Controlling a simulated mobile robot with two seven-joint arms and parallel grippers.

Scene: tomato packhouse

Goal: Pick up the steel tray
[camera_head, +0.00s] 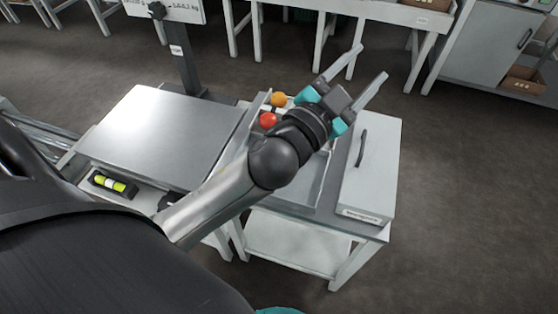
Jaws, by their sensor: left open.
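A steel tray (308,192) lies on the grey table between the platform scale and a white box. My left forearm and wrist pass over it and hide much of its middle. A red tomato (267,120) and an orange one (278,99) show at its far end, beside my wrist. My left gripper (370,64) is open and empty. Its two fingers point up and right, past the tray's far end, in front of the floor in the picture. It appears apart from the tray. My right gripper is not in view.
The scale's bare steel platform (165,135) is left of the tray, with its display post (184,70) behind. A white box (371,172) with a dark handle stands close on the right. White tables and a cabinet (487,42) are at the back, with open floor between.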

